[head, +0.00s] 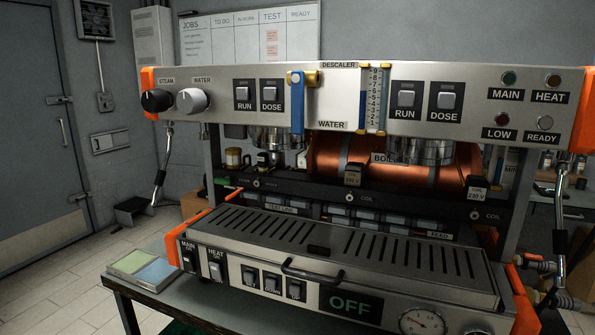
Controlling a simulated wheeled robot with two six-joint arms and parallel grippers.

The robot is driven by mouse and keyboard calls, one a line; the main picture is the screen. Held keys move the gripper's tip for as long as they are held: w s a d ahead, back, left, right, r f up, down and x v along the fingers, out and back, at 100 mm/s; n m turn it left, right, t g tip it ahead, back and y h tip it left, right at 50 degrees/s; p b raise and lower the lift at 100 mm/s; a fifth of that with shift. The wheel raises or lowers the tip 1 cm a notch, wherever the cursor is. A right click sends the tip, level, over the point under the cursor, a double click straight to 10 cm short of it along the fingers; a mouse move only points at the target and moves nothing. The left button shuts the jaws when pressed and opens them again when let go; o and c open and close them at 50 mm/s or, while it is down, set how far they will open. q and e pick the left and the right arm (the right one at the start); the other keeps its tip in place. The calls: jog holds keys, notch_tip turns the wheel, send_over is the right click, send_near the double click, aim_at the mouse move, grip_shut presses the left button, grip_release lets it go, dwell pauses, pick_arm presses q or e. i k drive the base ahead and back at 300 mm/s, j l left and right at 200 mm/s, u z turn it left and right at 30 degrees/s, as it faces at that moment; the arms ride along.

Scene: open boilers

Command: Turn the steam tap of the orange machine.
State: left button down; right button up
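The orange machine (345,70) fills the middle and right of the head view, with orange end panels and a steel front. Its steam tap (157,100) is a round black knob under the label STEAM, at the far left of the upper panel. A light grey knob (193,100) under the label WATER sits just to its right. A thin metal steam pipe (163,165) with a dark grip hangs below the knobs. Neither of my grippers shows in this view.
The lower tray section (340,250) juts forward with a dark handle and a sign reading OFF. Floor left of the table is open.

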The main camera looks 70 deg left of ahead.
aim_at(155, 100)
jog(key=u, duration=1.95)
jog(key=l, duration=0.1)
